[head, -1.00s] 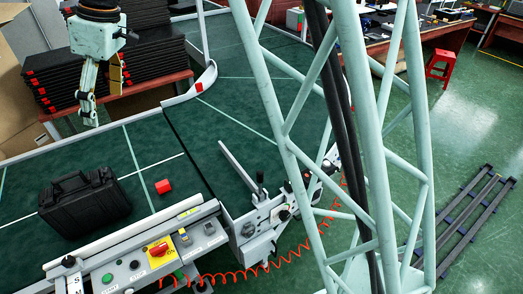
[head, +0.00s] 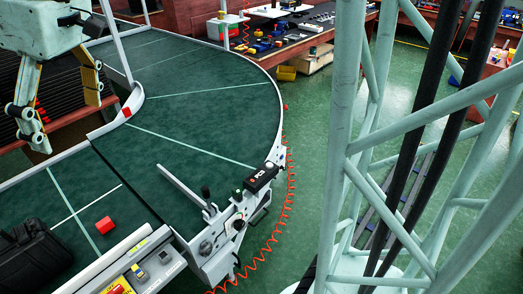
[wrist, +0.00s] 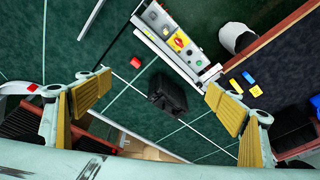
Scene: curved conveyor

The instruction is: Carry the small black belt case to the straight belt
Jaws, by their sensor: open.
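The small black belt case (head: 32,258) lies on the green belt at the lower left of the head view, cut off by the picture edge. In the wrist view the black case (wrist: 167,93) lies on the belt below, between the two fingers but well beyond them. My gripper (head: 62,110) is open and empty at the upper left of the head view, above and apart from the belt. In the wrist view my gripper (wrist: 160,105) shows its yellow finger pads spread wide. The straight belt (head: 40,195) carries the case and joins the curved belt (head: 200,95).
A red cube (head: 104,225) lies on the belt near the case. A control panel (head: 140,275) runs along the belt's near edge, with a lever unit (head: 215,225) beside it. Dark stacked trays (head: 50,90) stand behind the belt. My lattice column fills the right side.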

